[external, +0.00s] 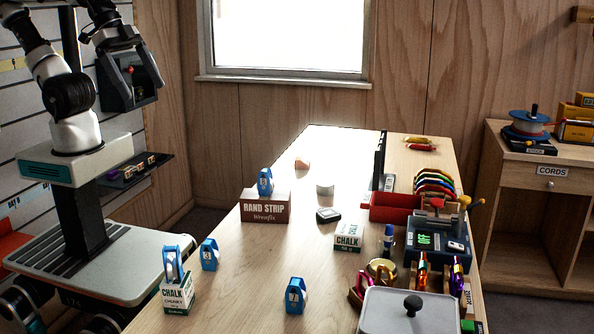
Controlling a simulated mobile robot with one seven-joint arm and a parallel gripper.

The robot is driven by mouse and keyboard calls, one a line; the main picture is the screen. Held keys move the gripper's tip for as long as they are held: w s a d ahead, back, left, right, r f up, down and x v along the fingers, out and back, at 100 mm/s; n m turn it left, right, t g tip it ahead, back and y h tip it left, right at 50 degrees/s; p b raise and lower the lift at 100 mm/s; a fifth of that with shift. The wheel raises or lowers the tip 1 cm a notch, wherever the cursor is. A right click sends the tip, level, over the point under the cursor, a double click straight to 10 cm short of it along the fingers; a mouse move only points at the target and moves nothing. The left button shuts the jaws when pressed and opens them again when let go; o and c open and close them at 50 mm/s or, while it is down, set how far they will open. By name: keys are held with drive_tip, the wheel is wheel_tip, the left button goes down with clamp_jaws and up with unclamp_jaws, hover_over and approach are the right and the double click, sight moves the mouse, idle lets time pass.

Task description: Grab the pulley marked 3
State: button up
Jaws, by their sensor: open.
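The blue pulley marked 3 (209,254) stands upright on the left part of the wooden table, near its left edge. A similar blue pulley marked 7 (296,296) stands nearer the front. Another blue pulley (265,182) stands on a brown box; its mark is too small to read surely. One more blue pulley (172,264) stands on a chalk box, its mark not readable. My gripper (139,78) is open at the upper left, in front of a grey wall box, high above and far from the pulleys.
The brown "RAND STRIP" box (264,207) and the chalk box (177,294) flank the pulley marked 3. The table (240,290) is clear between it and the pulley marked 7. A red bin (390,213), carabiners, a scale and a lidded tray crowd the right side.

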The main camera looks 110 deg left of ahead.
drive_tip(key=c, duration=1.4)
drive_tip(key=m+g+b, duration=0.1)
drive_tip(key=m+b, duration=0.5)
drive_tip(key=m, duration=2.8)
hover_over(209, 252)
drive_tip(key=s, duration=0.8)
wheel_tip(209, 252, down, 18)
drive_tip(key=shift+m+y, duration=0.3)
drive_tip(key=x, duration=0.4)
drive_tip(key=b+x, duration=0.1)
drive_tip(key=x, duration=0.2)
drive_tip(key=b+x, duration=0.1)
drive_tip(key=x, duration=0.3)
drive_tip(key=shift+w+a+f, duration=0.2)
drive_tip(key=shift+a+f, duration=0.05)
drive_tip(key=shift+a, duration=0.05)
drive_tip(key=shift+x, duration=2.9)
